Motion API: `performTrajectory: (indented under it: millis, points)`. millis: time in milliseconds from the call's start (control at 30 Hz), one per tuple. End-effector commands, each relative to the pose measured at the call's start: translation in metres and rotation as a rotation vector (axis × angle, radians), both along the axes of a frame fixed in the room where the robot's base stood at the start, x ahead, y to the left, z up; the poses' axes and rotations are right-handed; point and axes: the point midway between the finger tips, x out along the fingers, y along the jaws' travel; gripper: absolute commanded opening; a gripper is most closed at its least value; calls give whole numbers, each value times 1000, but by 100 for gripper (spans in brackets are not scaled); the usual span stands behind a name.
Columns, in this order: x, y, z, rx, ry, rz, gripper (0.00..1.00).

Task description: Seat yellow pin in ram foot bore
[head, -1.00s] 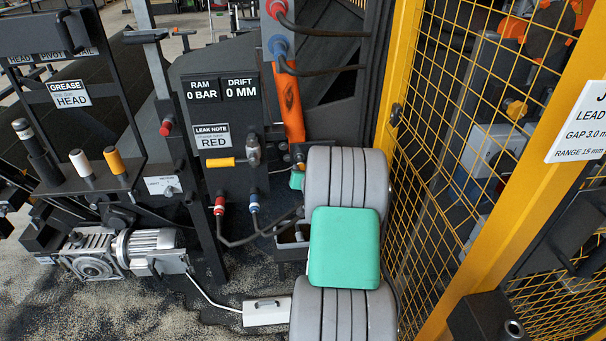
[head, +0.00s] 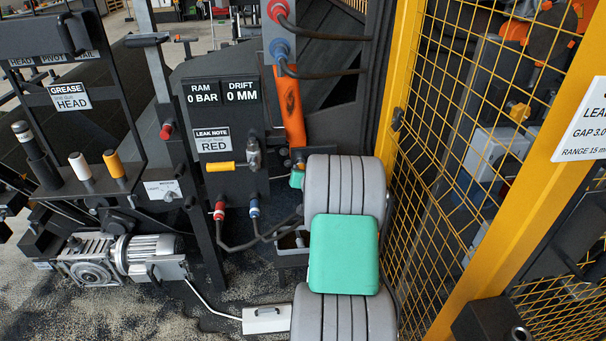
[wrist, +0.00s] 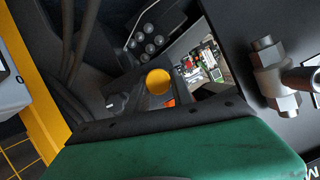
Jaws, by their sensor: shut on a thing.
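My gripper (head: 297,179) is mostly hidden behind my own grey and green arm in the head view; only a small green part shows, just below the lower end of the orange ram (head: 290,108). In the wrist view the round yellow end of the yellow pin (wrist: 158,82) shows just beyond the dark edge of my green gripper housing. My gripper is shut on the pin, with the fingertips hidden. A bit of orange shows just below the yellow end. The ram foot (head: 299,155) is small and partly covered in the head view. Its bore cannot be made out.
A dark panel (head: 223,120) with a yellow-handled valve (head: 253,152) stands left of the ram; the valve's metal body is close at right in the wrist view. Hoses (head: 325,72) hang beside the ram. A yellow mesh guard (head: 440,150) closes the right side.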

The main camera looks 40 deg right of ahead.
Motion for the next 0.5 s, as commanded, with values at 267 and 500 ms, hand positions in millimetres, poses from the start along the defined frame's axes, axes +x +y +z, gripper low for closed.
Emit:
performTrajectory:
  millis: [267,500]
  points:
    - [6,-4,0,-1,-1,1,0]
    - [12,-8,1,-1,-3,0,0]
